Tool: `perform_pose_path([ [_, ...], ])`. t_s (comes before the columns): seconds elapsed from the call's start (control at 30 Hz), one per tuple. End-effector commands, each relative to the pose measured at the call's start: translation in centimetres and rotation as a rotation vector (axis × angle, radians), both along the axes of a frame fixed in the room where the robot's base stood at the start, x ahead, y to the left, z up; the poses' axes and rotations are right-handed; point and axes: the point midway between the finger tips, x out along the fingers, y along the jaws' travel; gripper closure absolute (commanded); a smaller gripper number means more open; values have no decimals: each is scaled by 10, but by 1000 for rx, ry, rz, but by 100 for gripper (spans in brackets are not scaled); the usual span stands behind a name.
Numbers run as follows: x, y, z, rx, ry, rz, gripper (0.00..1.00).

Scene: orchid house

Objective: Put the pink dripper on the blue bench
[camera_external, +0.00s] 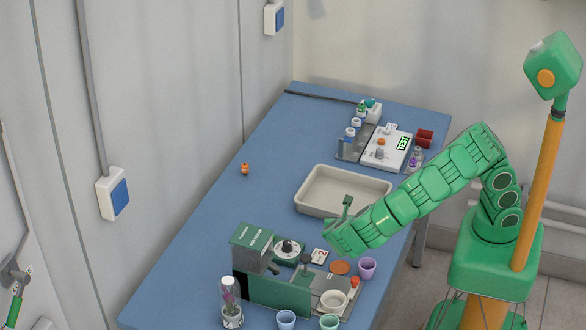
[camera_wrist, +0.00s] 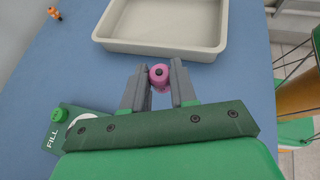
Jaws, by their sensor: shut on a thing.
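The pink dripper (camera_wrist: 159,75) shows in the wrist view as a small pink round piece with a dark centre. My gripper (camera_wrist: 160,82) is shut on it, with one grey finger on each side. The blue bench (camera_external: 215,205) runs along the wall in the external view and fills much of the wrist view (camera_wrist: 55,70). My gripper is over the bench, near the front side of the cream tray. The gap between dripper and bench is hard to tell.
The empty cream tray (camera_external: 385,185) lies just beyond my gripper. A green machine (camera_external: 280,292) with cups and small parts stands at the near end. A bottle rack and a white device (camera_external: 388,150) stand at the far end. A small orange object (camera_external: 245,169) sits left; bench around it is clear.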

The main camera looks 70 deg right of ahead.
Motion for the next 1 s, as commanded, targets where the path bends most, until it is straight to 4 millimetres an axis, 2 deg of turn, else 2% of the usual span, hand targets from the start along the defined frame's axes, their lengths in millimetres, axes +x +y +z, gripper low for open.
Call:
perform_pose_path([
  [0.2,-8,34,6,-3,0,178,100],
  [0.4,-11,51,8,0,-1,260,100],
  [0.67,-12,54,4,0,1,275,100],
  [1.0,-11,54,-34,-1,0,275,100],
])
